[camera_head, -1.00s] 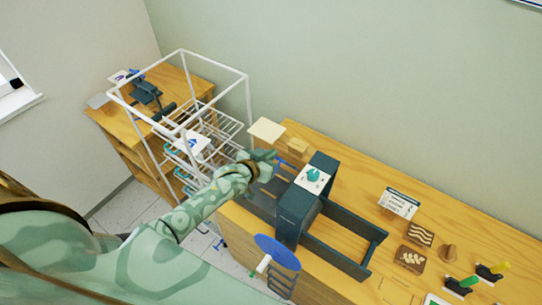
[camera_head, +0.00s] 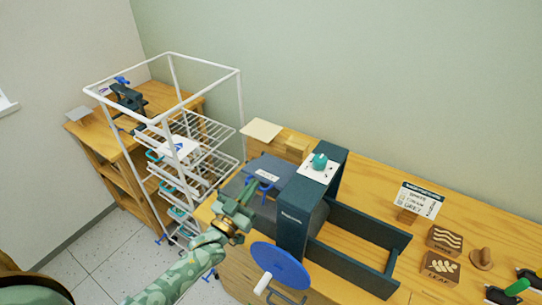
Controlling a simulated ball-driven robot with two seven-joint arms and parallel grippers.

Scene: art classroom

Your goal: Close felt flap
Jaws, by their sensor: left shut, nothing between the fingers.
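The press (camera_head: 297,205) stands on the wooden bench, with a dark upright housing and a teal knob (camera_head: 320,160) on top. A grey-blue flap (camera_head: 283,166), likely the felt flap, is on the left of the housing. It carries a white label (camera_head: 267,175) and a blue handle (camera_head: 262,183). I cannot tell whether it lies fully flat. A dark bed (camera_head: 234,187) shows in front of it. My left gripper (camera_head: 247,190) is shut and empty, over the bed just in front of the blue handle. I cannot tell whether it touches. My right gripper is not in view.
A blue hand wheel (camera_head: 282,266) with a white grip juts from the press front. A white wire rack (camera_head: 160,130) stands close left. An open dark frame (camera_head: 362,232) extends right. Carved blocks (camera_head: 440,266) and a sign (camera_head: 418,199) stand farther right.

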